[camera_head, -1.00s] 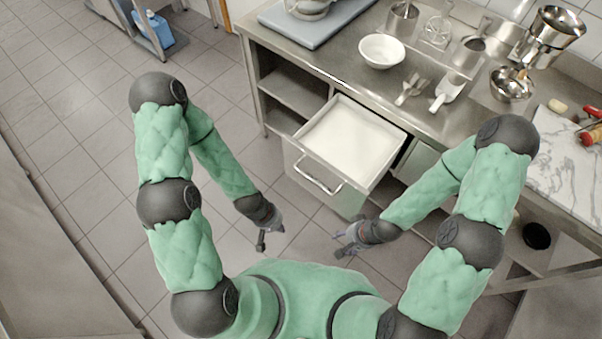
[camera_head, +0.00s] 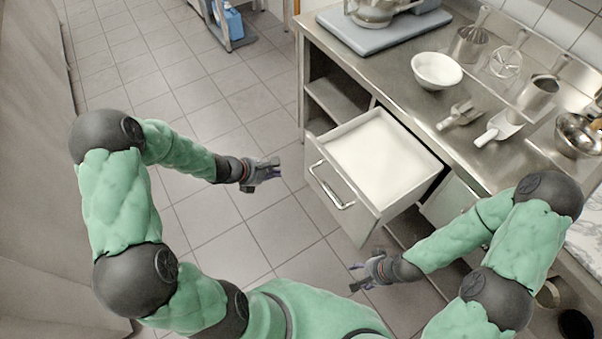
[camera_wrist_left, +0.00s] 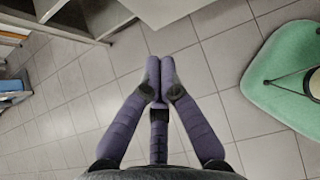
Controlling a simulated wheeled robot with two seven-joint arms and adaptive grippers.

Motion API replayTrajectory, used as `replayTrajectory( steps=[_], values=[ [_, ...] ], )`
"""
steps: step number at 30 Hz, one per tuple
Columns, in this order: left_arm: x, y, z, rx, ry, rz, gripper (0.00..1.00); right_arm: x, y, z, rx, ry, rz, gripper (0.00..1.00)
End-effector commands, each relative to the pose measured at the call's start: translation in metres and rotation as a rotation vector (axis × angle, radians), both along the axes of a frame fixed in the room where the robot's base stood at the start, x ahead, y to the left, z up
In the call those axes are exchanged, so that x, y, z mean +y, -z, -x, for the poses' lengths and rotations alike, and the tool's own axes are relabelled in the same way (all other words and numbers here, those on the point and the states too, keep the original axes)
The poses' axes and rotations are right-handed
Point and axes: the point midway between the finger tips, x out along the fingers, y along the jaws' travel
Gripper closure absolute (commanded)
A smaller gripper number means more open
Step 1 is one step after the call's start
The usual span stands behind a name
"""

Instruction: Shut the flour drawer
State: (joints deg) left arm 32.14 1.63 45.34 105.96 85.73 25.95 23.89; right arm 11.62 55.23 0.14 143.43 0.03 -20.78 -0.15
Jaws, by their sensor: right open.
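The flour drawer (camera_head: 345,224) stands pulled out from under the steel counter, with white flour (camera_head: 375,153) inside. Its front carries a bar handle (camera_head: 328,188). My left gripper (camera_head: 277,168) is left of the drawer front, apart from it and level with its far end. In the left wrist view my left gripper (camera_wrist_left: 160,76) has its fingertips together with nothing between them, above the floor; a pale cabinet or drawer part shows at the top edge. My right gripper (camera_head: 354,277) is open and empty, below the drawer's near corner and clear of it.
The counter (camera_head: 398,95) holds a white bowl (camera_head: 437,70), scoops (camera_head: 498,128), a metal jug (camera_head: 537,97) and a scale (camera_head: 385,30). An open shelf (camera_head: 336,100) is beyond the drawer. Tiled floor (camera_head: 215,100) is free to the left.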

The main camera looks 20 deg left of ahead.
Motion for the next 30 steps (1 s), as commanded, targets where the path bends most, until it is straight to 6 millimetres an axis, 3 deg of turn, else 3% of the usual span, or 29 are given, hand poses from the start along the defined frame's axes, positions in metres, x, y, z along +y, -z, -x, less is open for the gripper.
replayTrajectory(
  steps=[5,20,30],
  values=[
    [-0.005,0.011,-0.009,-0.003,-0.008,0.005,1.00,0.000,0.008,0.000,0.000,0.000,0.000,0.43],
    [-0.045,0.076,-0.058,-0.001,-0.004,0.004,1.00,0.000,0.049,0.000,0.000,0.000,0.000,0.43],
    [-0.066,0.070,-0.086,-0.001,-0.004,0.002,1.00,0.000,0.055,0.000,0.000,0.000,0.000,0.43]
  ],
)
